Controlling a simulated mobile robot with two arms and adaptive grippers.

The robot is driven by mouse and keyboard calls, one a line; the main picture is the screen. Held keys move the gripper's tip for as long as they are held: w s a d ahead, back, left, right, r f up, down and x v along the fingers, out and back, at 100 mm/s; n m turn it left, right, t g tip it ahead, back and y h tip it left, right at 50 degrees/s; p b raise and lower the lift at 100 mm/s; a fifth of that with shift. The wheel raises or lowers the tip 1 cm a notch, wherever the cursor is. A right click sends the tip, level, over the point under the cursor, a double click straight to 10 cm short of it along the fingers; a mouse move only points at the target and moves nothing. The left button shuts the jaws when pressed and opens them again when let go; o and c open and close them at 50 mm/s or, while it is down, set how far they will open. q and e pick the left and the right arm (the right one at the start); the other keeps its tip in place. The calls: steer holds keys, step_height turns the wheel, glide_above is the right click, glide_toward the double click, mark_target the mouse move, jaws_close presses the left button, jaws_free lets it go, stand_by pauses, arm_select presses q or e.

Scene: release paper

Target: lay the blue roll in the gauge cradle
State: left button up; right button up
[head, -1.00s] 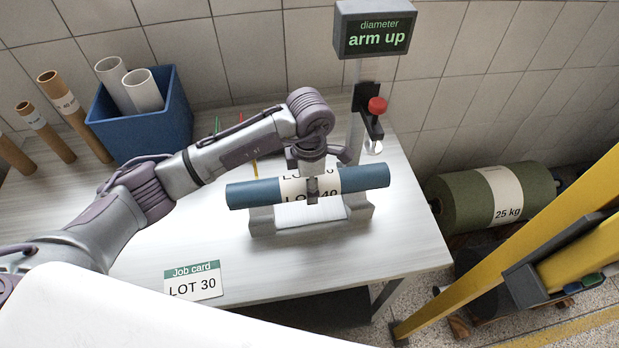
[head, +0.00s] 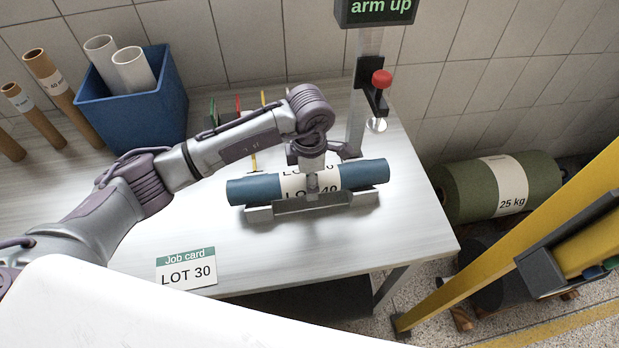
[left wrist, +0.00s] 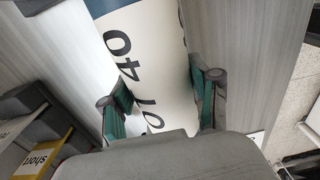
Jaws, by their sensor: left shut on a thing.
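The blue roll (head: 357,176) has a white label band reading 40 and lies level across the picture. My left gripper (head: 312,186) is shut on it at the label, from above. The left wrist view shows the two green-padded fingers (left wrist: 160,100) on either side of the white label (left wrist: 150,58). The gauge cradle (head: 320,207) is directly below the roll, its grey base showing under the roll's front side. I cannot tell whether the roll touches the cradle. The gauge's arm with a red knob (head: 381,79) is raised behind, and its display (head: 378,10) reads "arm up". My right gripper is not in view.
A job card (head: 187,268) reading LOT 30 stands at the table's front left. A blue bin (head: 135,118) with white tubes is at the back left, brown tubes (head: 50,78) beside it. A green 25 kg roll (head: 465,190) and yellow frame (head: 540,250) are right of the table.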

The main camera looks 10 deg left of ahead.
arm_select(q)
steer(key=shift+f+b, duration=0.25)
steer(key=shift+b, duration=0.05)
steer(key=o, duration=1.7)
steer(key=shift+c, duration=0.2)
steer(key=shift+o, duration=0.3)
step_height(320, 180, up, 12)
steer(key=shift+r, duration=0.1)
steer(key=shift+s, duration=0.1)
